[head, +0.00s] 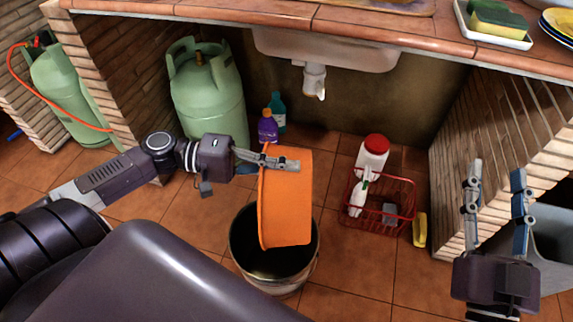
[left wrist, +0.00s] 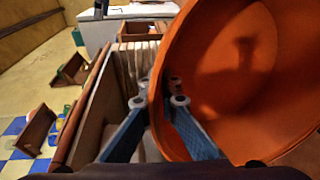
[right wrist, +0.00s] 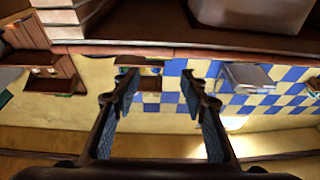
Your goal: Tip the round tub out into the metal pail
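The round tub (head: 287,205) is orange and is turned on its side above the metal pail. My left gripper (head: 268,161) is shut on the tub's rim at its upper edge. In the left wrist view the tub (left wrist: 245,75) shows its inside, with a finger on each side of the rim; the part of the inside in view looks bare. The metal pail (head: 302,268) stands on the floor directly below the tub, which hides part of its mouth. The pail's inside looks dark. My right gripper (head: 496,180) is open and empty at the right, away from both.
A red wire basket (head: 377,222) with bottles stands right of the pail, a yellow object (head: 420,230) beside it. Purple (head: 267,128) and teal bottles stand behind the tub. A green gas cylinder (head: 207,95) stands at back left. The sink (head: 325,50) and counter overhang the back.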

